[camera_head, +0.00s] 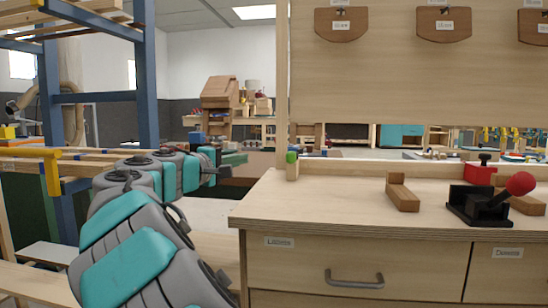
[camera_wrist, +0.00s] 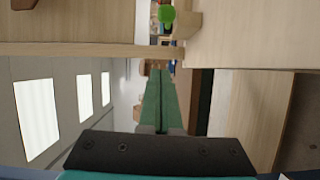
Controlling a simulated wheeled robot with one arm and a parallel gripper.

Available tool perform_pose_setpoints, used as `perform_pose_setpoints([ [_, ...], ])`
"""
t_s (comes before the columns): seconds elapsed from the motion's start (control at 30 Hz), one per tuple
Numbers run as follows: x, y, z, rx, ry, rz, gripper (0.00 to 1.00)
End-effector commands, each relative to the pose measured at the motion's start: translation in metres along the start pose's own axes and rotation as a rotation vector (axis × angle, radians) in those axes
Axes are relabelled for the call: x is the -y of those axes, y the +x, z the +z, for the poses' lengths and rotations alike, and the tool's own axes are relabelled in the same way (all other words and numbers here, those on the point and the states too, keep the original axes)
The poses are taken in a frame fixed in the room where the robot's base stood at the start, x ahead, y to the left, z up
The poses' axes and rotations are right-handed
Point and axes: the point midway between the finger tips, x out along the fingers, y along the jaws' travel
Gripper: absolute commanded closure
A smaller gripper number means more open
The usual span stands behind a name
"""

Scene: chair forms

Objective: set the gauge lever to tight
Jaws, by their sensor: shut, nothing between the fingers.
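The lever (camera_head: 493,201) stands at the right of the wooden bench top. It has a black base and an arm with a red ball knob (camera_head: 520,184), which tilts up to the right. I see no readable tight mark on it. My gripper (camera_head: 240,157) is left of the bench, far from the lever, and partly blends into the background. In the wrist view, its green fingers (camera_wrist: 160,75) are together with nothing between them. The lever is not visible in the wrist view.
A wooden block (camera_head: 402,192) lies on the bench (camera_head: 330,205) left of the lever, and a red item (camera_head: 480,174) stands behind it. A green-topped post (camera_head: 292,166) is at the bench's left back corner. Labelled wooden plaques (camera_head: 341,24) hang above. The bench's left middle is clear.

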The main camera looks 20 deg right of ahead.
Motion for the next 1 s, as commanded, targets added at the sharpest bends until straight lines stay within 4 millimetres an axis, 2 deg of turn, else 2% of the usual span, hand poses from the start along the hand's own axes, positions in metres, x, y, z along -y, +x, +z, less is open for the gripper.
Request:
perform_pose_setpoints([
  [0.17, 0.0, 0.014, 0.0, 0.001, 0.0, -0.001, 1.0],
  [0.4, 0.001, 0.057, 0.0, 0.001, 0.0, -0.003, 1.0],
  [0.7, 0.001, 0.1, 0.001, 0.002, 0.001, -0.002, 1.0],
  [1.0, 0.001, 0.107, 0.029, 0.002, -0.001, -0.002, 1.0],
])
